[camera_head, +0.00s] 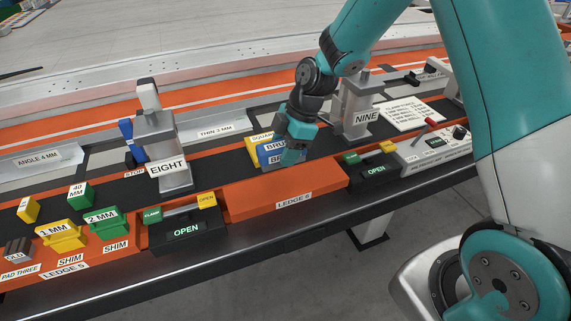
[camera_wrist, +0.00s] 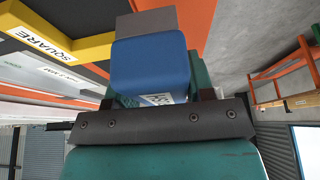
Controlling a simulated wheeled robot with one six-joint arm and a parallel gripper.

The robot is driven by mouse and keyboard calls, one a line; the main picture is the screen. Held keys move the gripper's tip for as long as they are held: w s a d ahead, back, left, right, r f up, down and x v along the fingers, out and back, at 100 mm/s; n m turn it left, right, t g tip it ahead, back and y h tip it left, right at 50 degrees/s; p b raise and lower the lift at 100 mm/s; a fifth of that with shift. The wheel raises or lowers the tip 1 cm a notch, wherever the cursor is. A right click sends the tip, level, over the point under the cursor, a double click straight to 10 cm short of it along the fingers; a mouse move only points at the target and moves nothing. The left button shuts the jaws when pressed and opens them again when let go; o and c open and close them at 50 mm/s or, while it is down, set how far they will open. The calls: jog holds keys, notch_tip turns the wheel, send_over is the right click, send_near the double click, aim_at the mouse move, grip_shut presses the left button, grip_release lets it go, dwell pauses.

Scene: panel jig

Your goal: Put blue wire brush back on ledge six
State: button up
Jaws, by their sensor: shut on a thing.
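The blue wire brush (camera_head: 268,157) is in my gripper (camera_head: 291,152), partly hidden by the fingers in the head view. In the wrist view the brush's blue block (camera_wrist: 150,62), with a grey end (camera_wrist: 146,23) and a partly hidden white label, sits between the jaws (camera_wrist: 155,97). Ledge six (camera_head: 285,190) is the orange ledge labelled LEDGE 6; its visible top is bare.
A yellow square (camera_head: 261,137) stands just behind the brush. Clamp posts EIGHT (camera_head: 170,165) and NINE (camera_head: 362,117) flank the ledge, left and right. Dark OPEN boxes (camera_head: 187,234) and (camera_head: 378,173) sit at its two ends. Yellow and green shims (camera_head: 62,234) are on ledge five.

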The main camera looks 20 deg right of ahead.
aim_at(284, 175)
jog(key=shift+f, duration=2.6)
jog(key=o, duration=0.9)
jog(key=shift+r, duration=0.1)
jog(key=v, duration=1.1)
jog(key=shift+r+b, duration=0.3)
jog(key=shift+r, duration=0.1)
jog(key=s+a+r+m+p, duration=0.1)
jog(key=s+a+r+m, duration=0.2)
jog(key=s, duration=0.5)
jog(key=s+a+r+m+p, duration=0.1)
jog(key=s+a+r+m, duration=0.2)
jog(key=s+r, duration=0.3)
jog(key=s+a+r+m+p, duration=0.1)
jog(key=s+a+r+m, duration=0.2)
jog(key=s, duration=0.7)
jog(key=shift+s+r+m, duration=0.35)
jog(key=shift+r+m, duration=0.65)
jog(key=shift+r, duration=0.2)
